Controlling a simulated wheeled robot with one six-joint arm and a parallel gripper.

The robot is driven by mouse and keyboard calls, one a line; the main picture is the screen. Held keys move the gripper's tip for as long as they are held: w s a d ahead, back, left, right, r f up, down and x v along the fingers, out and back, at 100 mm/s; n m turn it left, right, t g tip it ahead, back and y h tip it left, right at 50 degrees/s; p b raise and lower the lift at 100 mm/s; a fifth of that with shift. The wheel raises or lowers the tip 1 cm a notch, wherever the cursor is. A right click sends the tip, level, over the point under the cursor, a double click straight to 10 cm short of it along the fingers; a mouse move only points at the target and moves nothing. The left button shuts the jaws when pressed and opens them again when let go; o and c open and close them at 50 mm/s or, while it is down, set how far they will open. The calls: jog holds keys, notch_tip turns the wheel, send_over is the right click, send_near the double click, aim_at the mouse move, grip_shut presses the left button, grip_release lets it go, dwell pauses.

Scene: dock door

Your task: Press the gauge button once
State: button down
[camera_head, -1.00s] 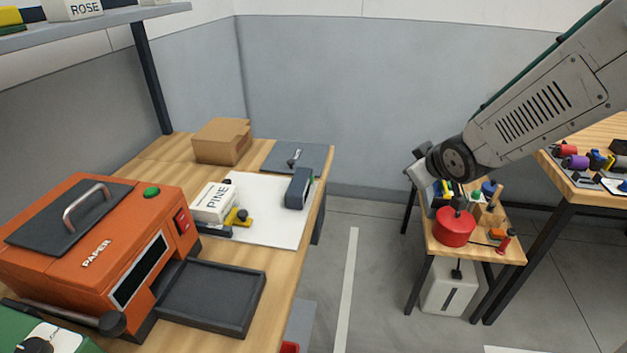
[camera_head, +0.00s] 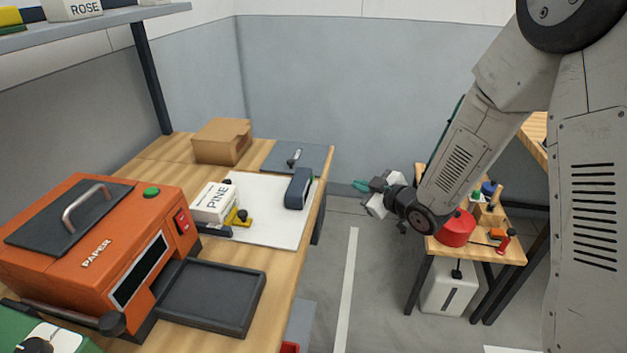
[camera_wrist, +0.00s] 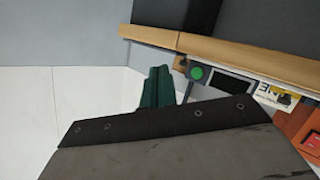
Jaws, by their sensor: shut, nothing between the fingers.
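The gauge (camera_head: 298,188) looks like a small dark blue-grey box at the right edge of the white sheet on the workbench. In the wrist view its green button (camera_wrist: 198,73) shows beside a dark panel (camera_wrist: 232,85). My gripper (camera_head: 360,186) is to the right of the gauge, past the bench edge, with its teal fingers pointing left toward the bench. The fingers (camera_wrist: 157,87) are shut and empty, and in the wrist view they lie left of the green button, apart from it.
The orange paper machine (camera_head: 85,240) has its own green button (camera_head: 151,192). A white PINE box (camera_head: 214,203), a yellow piece (camera_head: 239,217) and a cardboard box (camera_head: 222,141) are on the bench. A small table (camera_head: 430,244) with a red can (camera_head: 457,229) stands behind my arm. Floor between is clear.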

jog(key=w+a, duration=0.1)
jog(key=a, duration=0.7)
jog(key=shift+w+a, duration=0.2)
jog(key=shift+w, duration=0.15)
jog(key=shift+a, duration=0.15)
dwell(1.6)
jog(key=shift+a, duration=0.25)
jog(key=shift+w+a, duration=0.15)
jog(key=shift+a, duration=0.25)
dwell(0.5)
jog(key=shift+d, duration=0.1)
jog(key=shift+s+d, duration=0.2)
jog(key=shift+d, duration=0.5)
jog(key=shift+s+d, duration=0.25)
jog(key=shift+d, duration=1)
jog(key=shift+s+d, duration=0.2)
jog(key=shift+d, duration=1)
